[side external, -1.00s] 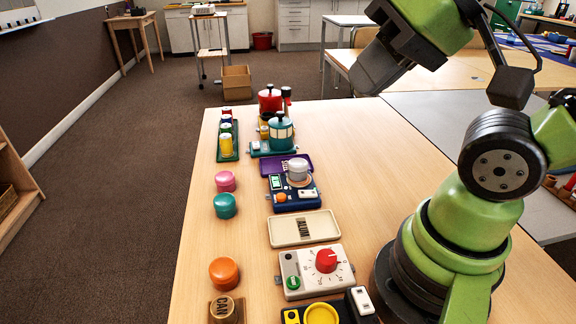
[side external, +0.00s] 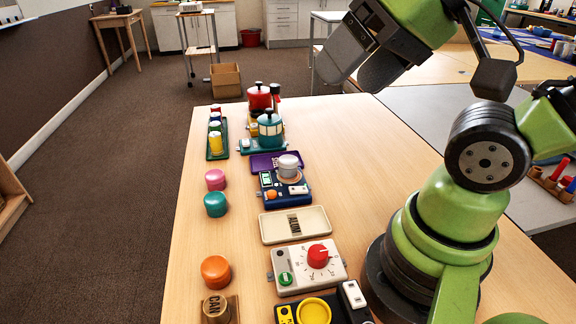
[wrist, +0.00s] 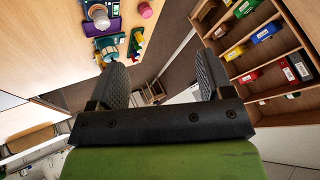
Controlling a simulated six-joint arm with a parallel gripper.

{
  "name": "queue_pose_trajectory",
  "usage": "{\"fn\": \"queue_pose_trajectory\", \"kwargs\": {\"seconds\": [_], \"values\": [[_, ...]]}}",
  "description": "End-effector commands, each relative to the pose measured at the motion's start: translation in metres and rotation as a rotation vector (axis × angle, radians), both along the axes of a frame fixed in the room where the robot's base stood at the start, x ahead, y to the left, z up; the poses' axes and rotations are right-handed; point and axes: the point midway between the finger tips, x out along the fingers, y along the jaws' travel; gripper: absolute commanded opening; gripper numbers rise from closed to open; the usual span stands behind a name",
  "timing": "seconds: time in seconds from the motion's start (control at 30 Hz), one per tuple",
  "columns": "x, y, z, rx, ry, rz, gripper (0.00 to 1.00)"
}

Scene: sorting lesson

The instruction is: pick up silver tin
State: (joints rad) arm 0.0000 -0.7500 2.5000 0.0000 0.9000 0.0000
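The silver tin (side external: 288,165) is a short grey-white cylinder standing upright on a dark blue scale-like device (side external: 285,188) in the middle of the row on the table. It also shows at the top left of the wrist view (wrist: 98,13). My gripper (side external: 350,78) is raised high above the table, to the right of the tin in the side view and well apart from it. In the wrist view, its two dark pads (wrist: 162,75) stand wide apart with nothing between them.
Behind the tin are a purple tray (side external: 268,160) and a teal pot (side external: 270,130). A cream tray (side external: 268,229) and a red-dial box (side external: 300,268) are in front. Pink (side external: 215,180), teal (side external: 215,204) and orange (side external: 216,271) lids lie left.

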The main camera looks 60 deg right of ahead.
Motion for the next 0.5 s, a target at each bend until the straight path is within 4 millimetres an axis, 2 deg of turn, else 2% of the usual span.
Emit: {"fn": "queue_pose_trajectory", "kwargs": {"seconds": [0.33, 0.43, 0.5], "values": [[0.004, -0.001, 0.0, 0.0, 0.011, -0.012, 0.77], [0.016, -0.007, -0.001, -0.003, 0.051, -0.052, 0.77], [0.032, -0.014, -0.003, -0.008, 0.095, -0.099, 0.77]]}}
